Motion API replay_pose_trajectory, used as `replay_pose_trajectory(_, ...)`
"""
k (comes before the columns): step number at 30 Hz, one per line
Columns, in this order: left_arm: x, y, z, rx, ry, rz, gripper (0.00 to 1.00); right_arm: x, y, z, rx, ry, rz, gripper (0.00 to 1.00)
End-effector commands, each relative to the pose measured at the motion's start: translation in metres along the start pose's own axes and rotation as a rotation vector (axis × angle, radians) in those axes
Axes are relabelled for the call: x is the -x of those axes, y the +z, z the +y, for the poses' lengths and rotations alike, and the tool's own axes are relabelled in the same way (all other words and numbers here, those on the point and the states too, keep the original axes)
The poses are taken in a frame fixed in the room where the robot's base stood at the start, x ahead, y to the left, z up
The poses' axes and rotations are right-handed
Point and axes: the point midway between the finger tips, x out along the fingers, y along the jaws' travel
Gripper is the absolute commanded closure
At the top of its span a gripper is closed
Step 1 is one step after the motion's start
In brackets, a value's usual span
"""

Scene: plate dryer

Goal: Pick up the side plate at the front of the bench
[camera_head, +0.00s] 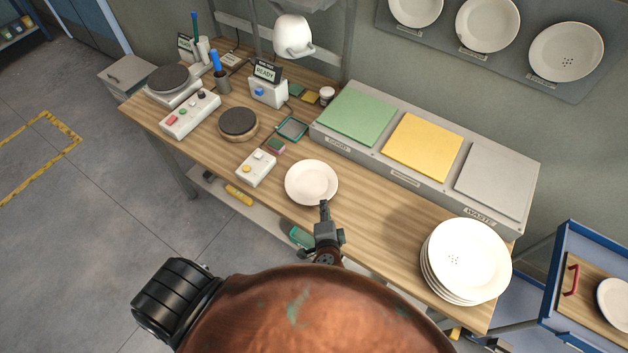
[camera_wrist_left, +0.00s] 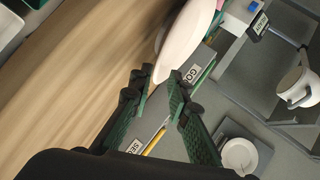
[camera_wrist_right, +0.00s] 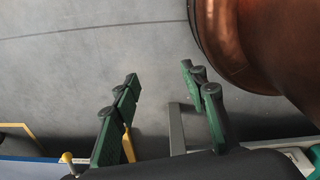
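The side plate (camera_head: 311,182) is a small white round plate at the front edge of the wooden bench. My left gripper (camera_head: 324,207) is at its near rim. In the left wrist view the side plate (camera_wrist_left: 187,38) shows nearly edge-on, and its rim lies between the close-set fingertips of my left gripper (camera_wrist_left: 161,78). The fingers appear shut on the rim. I cannot tell whether the plate is clear of the wood. My right gripper (camera_wrist_right: 160,78) is open and empty over grey floor; it is hidden in the head view.
A stack of white plates (camera_head: 468,258) stands at the bench's right end. Behind is a grey console (camera_head: 404,180) with green, yellow and grey pads. A white button box (camera_head: 256,168) is left of the side plate. My copper-coloured body covers the bottom of the head view.

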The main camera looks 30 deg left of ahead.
Motion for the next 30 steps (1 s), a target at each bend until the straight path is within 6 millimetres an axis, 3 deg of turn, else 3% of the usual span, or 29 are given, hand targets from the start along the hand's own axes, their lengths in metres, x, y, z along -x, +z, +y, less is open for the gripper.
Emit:
replay_pose_trajectory(6,-0.026,0.002,0.0,0.0,-0.004,-0.007,0.84,0.002,0.029,-0.002,-0.007,-0.001,-0.036,0.6)
replay_pose_trajectory(13,-0.055,-0.001,0.003,0.0,-0.001,-0.005,0.84,0.001,0.016,-0.001,-0.004,0.0,-0.02,0.6)
replay_pose_trajectory(18,-0.059,-0.001,0.003,0.002,0.001,-0.004,0.84,0.0,0.0,0.0,-0.001,0.0,0.001,0.6)
replay_pose_trajectory(22,-0.059,-0.002,0.004,0.001,0.001,-0.003,0.84,0.0,-0.001,-0.002,-0.001,-0.002,0.002,0.6)
replay_pose_trajectory(30,-0.059,-0.002,0.004,0.001,0.001,-0.003,1.0,0.0,0.01,-0.006,-0.004,-0.006,-0.011,0.6)
